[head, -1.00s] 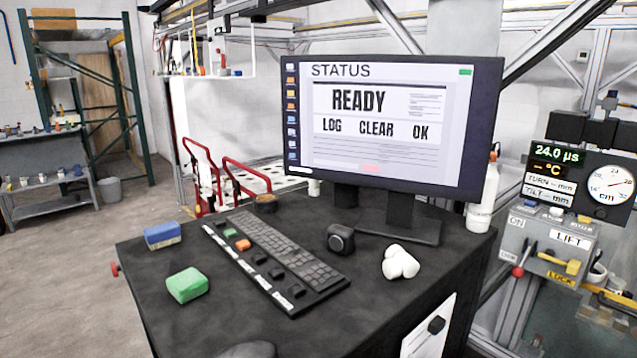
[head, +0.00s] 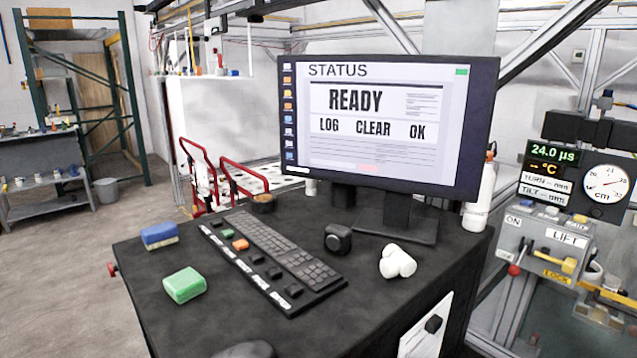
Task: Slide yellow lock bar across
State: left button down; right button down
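A control box (head: 540,245) stands at the right, labelled ON, LIFT and LOCK. A small yellow handle (head: 569,265) sticks out of its front, just above the yellow LOCK label (head: 557,276). A longer yellow bar (head: 612,296) shows lower down at the right edge, partly cut off by the frame. I cannot tell which of these two yellow parts is the lock bar. Neither of my grippers shows in the head view.
A round gauge (head: 606,183) is above the control box.

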aim_at(568, 265)
jog(key=z, duration=1.35)
